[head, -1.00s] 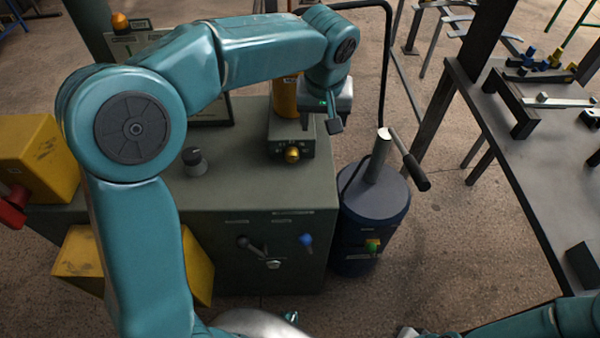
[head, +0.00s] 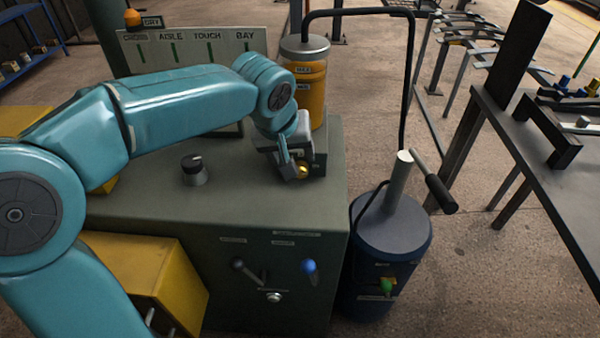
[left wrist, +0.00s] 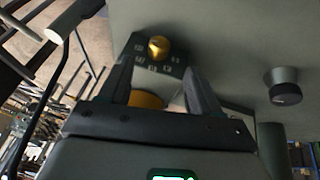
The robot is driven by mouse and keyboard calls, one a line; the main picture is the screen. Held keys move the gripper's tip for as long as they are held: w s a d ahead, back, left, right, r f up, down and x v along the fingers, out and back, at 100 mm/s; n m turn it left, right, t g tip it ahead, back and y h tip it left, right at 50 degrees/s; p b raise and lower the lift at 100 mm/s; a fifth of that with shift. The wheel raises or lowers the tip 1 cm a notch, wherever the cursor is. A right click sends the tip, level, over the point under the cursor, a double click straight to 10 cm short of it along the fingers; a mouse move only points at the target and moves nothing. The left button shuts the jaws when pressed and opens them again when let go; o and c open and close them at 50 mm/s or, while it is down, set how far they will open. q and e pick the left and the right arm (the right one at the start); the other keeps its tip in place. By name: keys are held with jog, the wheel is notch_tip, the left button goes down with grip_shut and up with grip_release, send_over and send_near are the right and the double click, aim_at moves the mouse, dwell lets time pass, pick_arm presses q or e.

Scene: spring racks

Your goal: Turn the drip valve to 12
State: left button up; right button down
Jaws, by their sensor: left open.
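The drip valve is a brass-yellow knob (head: 303,171) on the front of a small dark box (head: 318,160), below a yellow canister (head: 310,92). In the left wrist view the knob (left wrist: 158,47) shows just beyond the fingertips, roughly centred between them, with pale number marks around it too small to read surely. My left gripper (head: 290,165) is open at the valve box, its fingers pointing at the knob. It also shows in the left wrist view (left wrist: 158,70) with nothing between the fingertips. Contact with the knob cannot be told. My right gripper is out of view.
A black dial (head: 194,167) sits on the green cabinet (head: 250,205). A blue-tipped lever (head: 310,267) and a dark lever (head: 243,268) are on its front. A blue drum (head: 385,250) with a pump handle stands right. A labelled board (head: 185,50) is behind.

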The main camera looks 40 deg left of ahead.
aim_at(301, 170)
pick_arm(q)
jog(key=b+x, duration=0.1)
jog(key=x, duration=0.7)
jog(key=shift+w+f, duration=0.2)
jog(key=shift+f, duration=0.15)
jog(key=c, duration=1)
